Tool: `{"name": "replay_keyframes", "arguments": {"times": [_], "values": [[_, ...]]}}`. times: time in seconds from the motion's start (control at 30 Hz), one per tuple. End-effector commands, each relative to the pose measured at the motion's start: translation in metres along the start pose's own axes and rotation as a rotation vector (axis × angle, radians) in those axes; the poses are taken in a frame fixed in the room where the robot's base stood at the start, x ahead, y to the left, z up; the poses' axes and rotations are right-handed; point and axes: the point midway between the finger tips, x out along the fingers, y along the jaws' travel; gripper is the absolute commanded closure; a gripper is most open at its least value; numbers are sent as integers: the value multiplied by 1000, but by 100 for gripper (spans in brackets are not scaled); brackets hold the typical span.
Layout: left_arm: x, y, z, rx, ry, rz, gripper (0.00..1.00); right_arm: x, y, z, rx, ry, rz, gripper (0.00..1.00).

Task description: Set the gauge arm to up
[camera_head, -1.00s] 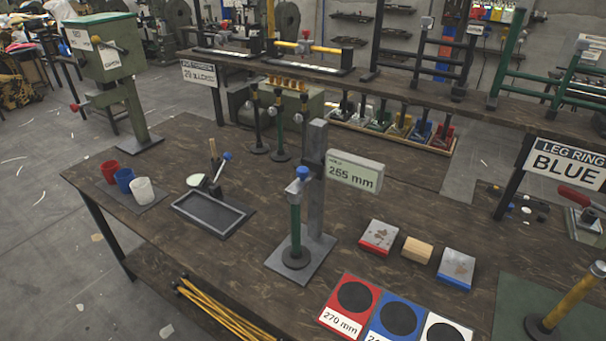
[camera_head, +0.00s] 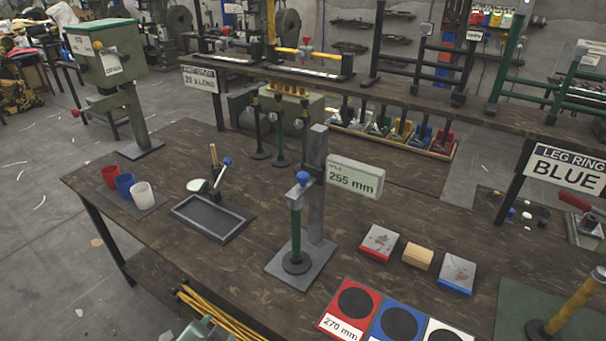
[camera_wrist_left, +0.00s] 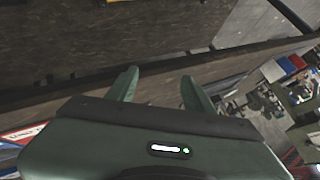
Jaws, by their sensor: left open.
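The gauge stands at the table's middle: a grey upright post (camera_head: 316,190) on a grey base plate (camera_head: 300,268), with a display (camera_head: 355,176) reading 255 mm. Whether the arm touches the leg is hard to tell. My left gripper (camera_wrist_left: 158,90) shows two green fingers spread apart and empty in the left wrist view, away from the gauge. A green part of my left arm shows at the head view's bottom edge. My right gripper is not in view.
Coloured pads (camera_head: 348,310) lie in front of the gauge, with small blocks (camera_head: 418,256) to its right. A dark tray (camera_head: 212,218) and cups (camera_head: 124,183) stand to the left. Yellow rods (camera_head: 215,312) lie below the front edge. A raised shelf runs behind.

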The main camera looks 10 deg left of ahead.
Motion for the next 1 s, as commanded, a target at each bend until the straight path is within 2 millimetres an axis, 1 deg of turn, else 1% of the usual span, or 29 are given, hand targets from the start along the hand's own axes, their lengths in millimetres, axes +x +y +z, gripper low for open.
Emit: {"name": "replay_keyframes", "arguments": {"times": [0.03,0.07,0.1,0.17,0.2,0.23,0.27,0.3,0.33,0.37,0.4,0.43,0.47,0.5,0.53,0.6,0.7,0.8,0.87,1.0], "values": [[0,-26,-28,76,78,-88,48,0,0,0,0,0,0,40],[0,-41,-45,126,124,-142,48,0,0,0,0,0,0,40],[-2,-60,-69,202,189,-221,48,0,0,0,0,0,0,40],[-8,-89,-109,339,292,-354,48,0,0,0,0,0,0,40],[-15,-106,-140,450,366,-456,48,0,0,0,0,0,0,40],[-22,-119,-165,549,423,-542,48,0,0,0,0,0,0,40],[-30,-128,-190,657,479,-629,48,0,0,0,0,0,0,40],[-41,-137,-222,814,548,-748,48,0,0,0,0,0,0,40],[-49,-140,-245,940,595,-836,48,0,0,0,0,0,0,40],[-57,-140,-266,1071,638,-921,48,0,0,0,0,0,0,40],[-64,-136,-289,1248,685,-1025,48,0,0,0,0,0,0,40],[-67,-131,-303,1381,713,-1094,48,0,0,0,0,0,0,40],[-67,-126,-314,1511,732,-1155,48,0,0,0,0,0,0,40],[-65,-119,-325,1676,751,-1222,48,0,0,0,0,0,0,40],[-62,-114,-330,1791,759,-1263,48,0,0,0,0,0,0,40],[-51,-106,-336,2027,766,-1326,48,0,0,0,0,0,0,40],[-35,-102,-335,2263,757,-1361,48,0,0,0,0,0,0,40],[-26,-100,-334,2376,752,-1366,48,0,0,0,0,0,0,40],[-23,-99,-337,2395,750,-1368,48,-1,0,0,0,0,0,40],[-17,-93,-354,2392,753,-1367,48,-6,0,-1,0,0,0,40]]}}
